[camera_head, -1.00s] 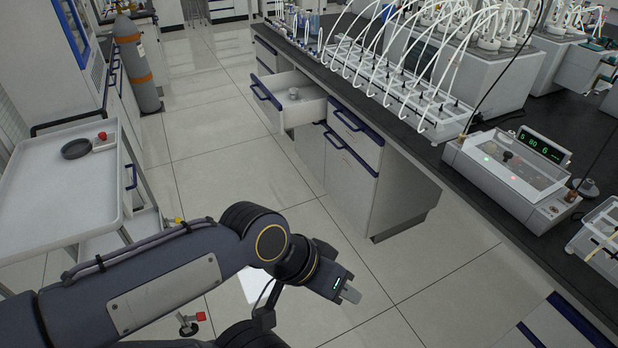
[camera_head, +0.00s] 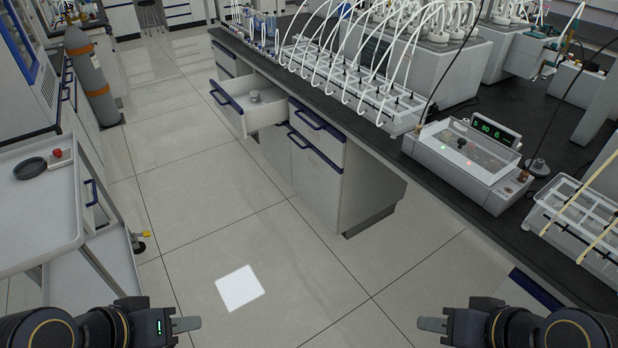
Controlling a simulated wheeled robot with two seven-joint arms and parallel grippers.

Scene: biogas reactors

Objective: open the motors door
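The motors door cannot be told for sure here. A grey control unit (camera_head: 466,165) with a green-digit display (camera_head: 495,132) and a clear top stands on the dark bench at the right. My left gripper (camera_head: 187,324) is low at the left, pointing right. My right gripper (camera_head: 432,325) is low at the right, pointing left. Both hang over the floor, apart from the bench and holding nothing visible. Each is seen side-on, so the gap between its fingers is hidden.
A drawer (camera_head: 247,119) stands open under the bench. A reactor rack (camera_head: 345,80) with white tubes is on top. A grey trolley (camera_head: 40,205) is at the left, and a gas cylinder (camera_head: 90,75) behind. The floor (camera_head: 210,215) between is clear, except for a white square (camera_head: 239,287).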

